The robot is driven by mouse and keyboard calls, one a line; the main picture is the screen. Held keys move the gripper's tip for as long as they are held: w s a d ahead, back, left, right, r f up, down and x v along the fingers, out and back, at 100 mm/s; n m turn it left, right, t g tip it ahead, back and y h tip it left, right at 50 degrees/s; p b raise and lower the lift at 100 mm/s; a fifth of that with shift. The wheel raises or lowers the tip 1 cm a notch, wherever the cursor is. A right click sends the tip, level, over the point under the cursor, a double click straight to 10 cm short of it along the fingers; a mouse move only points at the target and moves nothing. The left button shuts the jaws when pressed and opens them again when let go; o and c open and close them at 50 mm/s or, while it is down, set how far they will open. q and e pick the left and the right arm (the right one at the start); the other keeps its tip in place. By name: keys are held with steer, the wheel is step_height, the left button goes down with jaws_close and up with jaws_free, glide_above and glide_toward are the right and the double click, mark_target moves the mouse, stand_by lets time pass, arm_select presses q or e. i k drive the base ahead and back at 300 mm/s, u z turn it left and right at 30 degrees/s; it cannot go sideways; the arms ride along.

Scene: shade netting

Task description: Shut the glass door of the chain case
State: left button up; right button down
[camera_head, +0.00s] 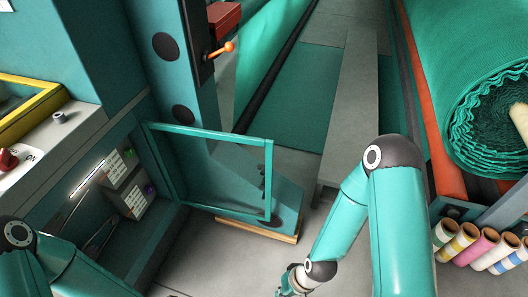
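The glass door (215,170) has a teal frame and a clear pane. It stands open, swung out to the right from the chain case (150,235) at the left. Its free edge, with a small dark fitting, is on the right side, and the floor shows through the pane. Inside the lit case are white labels (117,168) and small coloured parts. My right arm comes down right of the door, its wrist at the bottom edge, apart from the door in the picture. My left arm is at the bottom left, before the case.
A teal post (180,70) with an orange-knobbed lever (222,49) rises behind the door. A wooden strip (255,230) lies below the door's lower right. A green netting roll (480,110) and several coloured rolls (483,246) are at the right.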

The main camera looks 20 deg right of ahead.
mark_target(147, 125)
steer(key=u, duration=0.05)
steer(key=i, duration=0.9)
steer(key=z, duration=0.1)
